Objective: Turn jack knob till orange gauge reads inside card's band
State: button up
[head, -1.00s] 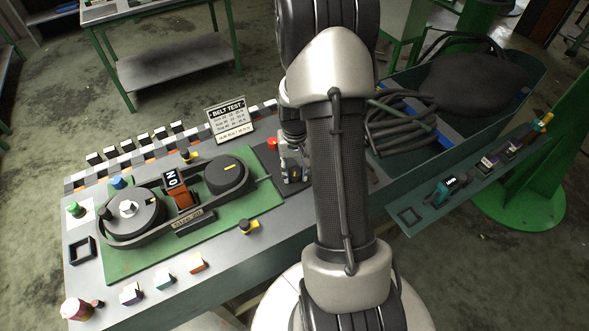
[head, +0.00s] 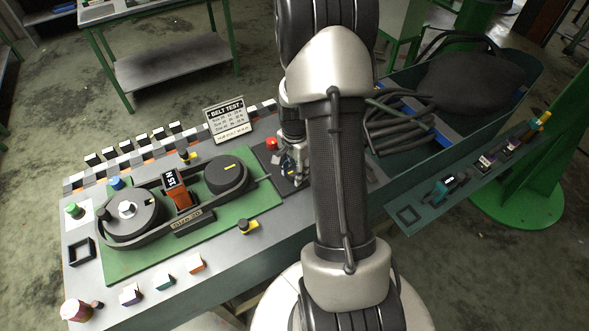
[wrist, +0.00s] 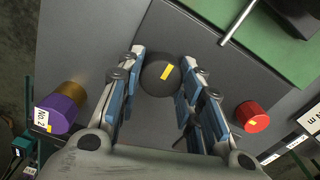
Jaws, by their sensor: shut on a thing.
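My gripper (wrist: 160,72) is shut on the jack knob (wrist: 152,84), a dark round knob with a yellow mark on its top. One finger lies on each side of it in the wrist view. In the head view my gripper (head: 294,172) is partly hidden by my arm. The orange gauge (head: 183,200) stands on the belt between two black pulleys, its small dark display tilted.
A red button (head: 271,143) sits close to my gripper and shows in the wrist view (wrist: 252,117). The green board (head: 120,262) bears the belt and pulleys (head: 226,174). A bin with dark hoses (head: 400,125) stands at right.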

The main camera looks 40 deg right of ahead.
jog(key=shift+s+m, duration=0.1)
jog(key=shift+m, duration=1.4)
jog(key=o, duration=1.1)
jog(key=shift+c, duration=0.2)
notch_tip(320, 180, up, 12)
